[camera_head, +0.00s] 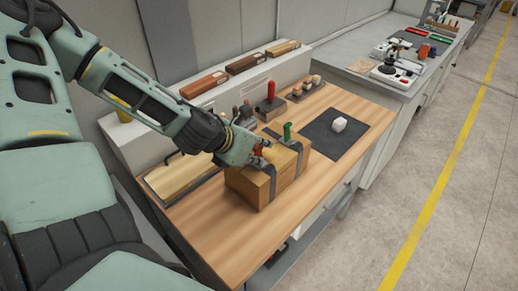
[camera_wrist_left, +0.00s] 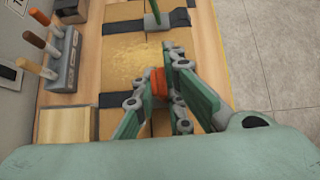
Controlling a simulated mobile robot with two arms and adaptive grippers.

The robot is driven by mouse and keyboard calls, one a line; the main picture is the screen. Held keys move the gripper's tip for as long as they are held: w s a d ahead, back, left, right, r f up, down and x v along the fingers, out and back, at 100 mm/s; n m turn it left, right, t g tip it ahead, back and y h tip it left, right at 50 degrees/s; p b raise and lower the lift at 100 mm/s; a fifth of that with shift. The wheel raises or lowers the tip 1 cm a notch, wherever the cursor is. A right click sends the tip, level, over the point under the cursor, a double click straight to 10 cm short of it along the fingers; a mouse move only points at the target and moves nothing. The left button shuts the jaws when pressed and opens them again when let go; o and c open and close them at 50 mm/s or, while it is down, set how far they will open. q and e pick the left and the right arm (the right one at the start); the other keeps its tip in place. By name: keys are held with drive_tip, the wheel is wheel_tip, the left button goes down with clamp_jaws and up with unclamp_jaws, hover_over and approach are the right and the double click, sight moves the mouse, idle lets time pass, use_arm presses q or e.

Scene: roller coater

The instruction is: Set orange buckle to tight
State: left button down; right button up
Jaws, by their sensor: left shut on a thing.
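A wooden box (camera_head: 286,178) sits on the workbench with two dark straps around it. It also shows in the left wrist view (camera_wrist_left: 130,57). The orange buckle (camera_wrist_left: 159,83) is on the strap nearer my left arm. My left gripper (camera_head: 258,155) is over the box and shut on the orange buckle, which its fingers partly hide; the fingers also show in the left wrist view (camera_wrist_left: 162,88). A green buckle lever (camera_head: 287,131) stands up on the other strap. Whether the orange strap is tight cannot be told. My right gripper is not in view.
Behind the box stand a tool rack (camera_wrist_left: 67,62) with several handles and a red-handled tool (camera_head: 271,92). The bench front edge is clear.

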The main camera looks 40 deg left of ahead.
use_arm(q)
drive_tip(key=shift+a, duration=0.1)
drive_tip(key=n+h+p, duration=0.1)
drive_tip(key=a+h+p, duration=0.1)
drive_tip(key=shift+a+f+n+h, duration=0.15)
drive_tip(key=shift+a+n+h, duration=0.05)
drive_tip(key=shift+n+h, duration=0.2)
drive_tip(key=shift+a+f+n+h+p, duration=0.4)
drive_tip(key=shift+n+h+p, duration=0.1)
drive_tip(key=shift+h+p, duration=0.45)
drive_tip(key=shift+s+f+h, duration=0.15)
drive_tip(key=shift+f+h, duration=0.1)
drive_tip(key=c, duration=1.8)
unclamp_jaws()
drive_tip(key=shift+r, duration=0.15)
drive_tip(key=shift+r, duration=0.15)
drive_tip(key=shift+v, duration=3.6)
